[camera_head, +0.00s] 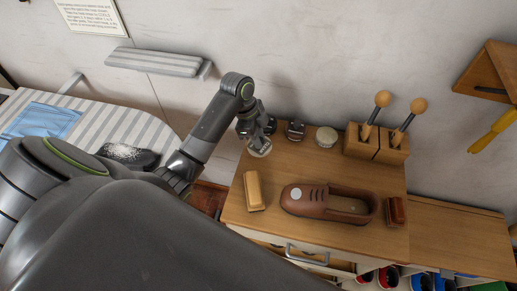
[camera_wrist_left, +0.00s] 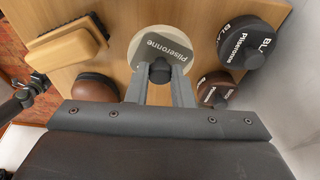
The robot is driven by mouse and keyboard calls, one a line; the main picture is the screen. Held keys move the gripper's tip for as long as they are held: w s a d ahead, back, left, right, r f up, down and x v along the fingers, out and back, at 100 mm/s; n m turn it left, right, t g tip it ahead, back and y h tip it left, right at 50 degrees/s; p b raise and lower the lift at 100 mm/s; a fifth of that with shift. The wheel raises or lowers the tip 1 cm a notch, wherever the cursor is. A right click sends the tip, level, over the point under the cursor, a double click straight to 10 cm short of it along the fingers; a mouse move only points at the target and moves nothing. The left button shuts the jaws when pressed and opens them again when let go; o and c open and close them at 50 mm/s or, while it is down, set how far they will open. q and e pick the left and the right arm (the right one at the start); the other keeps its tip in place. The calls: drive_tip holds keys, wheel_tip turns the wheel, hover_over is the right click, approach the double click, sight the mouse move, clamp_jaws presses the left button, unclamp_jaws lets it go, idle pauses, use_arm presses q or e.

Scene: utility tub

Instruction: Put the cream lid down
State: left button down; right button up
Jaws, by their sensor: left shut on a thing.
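The cream lid (camera_head: 260,150) is a pale round disc near the back left of the wooden worktop. In the left wrist view the lid (camera_wrist_left: 137,48) shows a dark label with light lettering and a dark knob. My left gripper (camera_wrist_left: 160,74) is shut on that knob, with its fingers on either side. In the head view the gripper (camera_head: 254,135) is just above the lid. The lid looks level; whether it touches the wood or hangs slightly above it I cannot tell.
Dark tins (camera_wrist_left: 245,42) (camera_wrist_left: 214,89) stand close beside the lid. A pale round tin (camera_head: 327,137) stands farther right. A wood-backed brush (camera_head: 253,191), a brown shoe (camera_head: 326,202) and a brush holder (camera_head: 375,145) share the worktop (camera_head: 231,211). Bare wood lies between lid and shoe.

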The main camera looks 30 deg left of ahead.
use_arm(q)
drive_tip(key=shift+f, duration=3)
drive_tip(key=shift+f, duration=0.1)
drive_tip(key=c, duration=1.3)
unclamp_jaws()
drive_tip(key=shift+r, duration=0.25)
drive_tip(key=b+v, duration=0.1)
drive_tip(key=v, duration=1)
drive_tip(key=shift+r, duration=0.45)
drive_tip(key=shift+f, duration=0.1)
